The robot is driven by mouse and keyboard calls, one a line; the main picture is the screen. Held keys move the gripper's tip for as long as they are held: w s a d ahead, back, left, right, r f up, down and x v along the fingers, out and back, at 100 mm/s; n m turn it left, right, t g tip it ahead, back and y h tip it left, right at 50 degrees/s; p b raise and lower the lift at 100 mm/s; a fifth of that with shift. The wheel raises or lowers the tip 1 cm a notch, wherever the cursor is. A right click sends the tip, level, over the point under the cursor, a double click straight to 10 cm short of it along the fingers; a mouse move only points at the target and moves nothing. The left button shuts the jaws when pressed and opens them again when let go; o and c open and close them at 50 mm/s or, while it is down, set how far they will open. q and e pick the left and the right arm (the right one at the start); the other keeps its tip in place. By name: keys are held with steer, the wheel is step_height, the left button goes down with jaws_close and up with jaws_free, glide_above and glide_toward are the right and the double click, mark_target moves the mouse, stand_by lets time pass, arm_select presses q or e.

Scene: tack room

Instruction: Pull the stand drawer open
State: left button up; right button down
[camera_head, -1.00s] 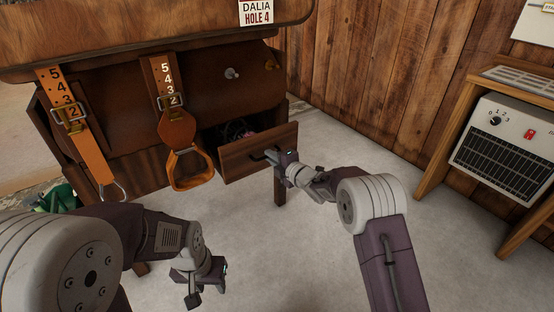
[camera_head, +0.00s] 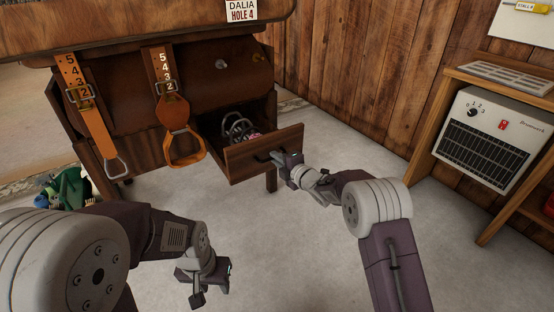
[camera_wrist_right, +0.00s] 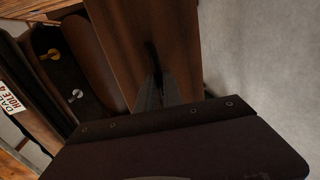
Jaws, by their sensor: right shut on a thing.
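The stand drawer (camera_head: 262,152) is partly open in the wooden stand (camera_head: 130,117), and metal tack (camera_head: 240,128) shows inside it. The drawer front fills the middle of the right wrist view (camera_wrist_right: 138,50). My right gripper (camera_head: 278,160) is shut on the drawer's dark handle (camera_head: 262,156); the handle also shows in the right wrist view (camera_wrist_right: 152,56), where the fingers partly hide it. My left gripper (camera_head: 205,288) hangs over the floor at lower left, away from the stand, and its finger gap is not clear.
Two orange leather straps, the left one (camera_head: 92,118) and one with a stirrup (camera_head: 185,148), hang on the stand's front, left of the drawer. A heater (camera_head: 490,137) stands in a wooden shelf at right. Green items (camera_head: 70,187) lie at left. The grey floor ahead of the drawer is clear.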

steer(key=shift+s+d, duration=0.1)
stand_by(0.3)
steer(key=c, duration=1.5)
jaws_free()
steer(key=p+v, duration=0.3)
steer(key=v, duration=0.6)
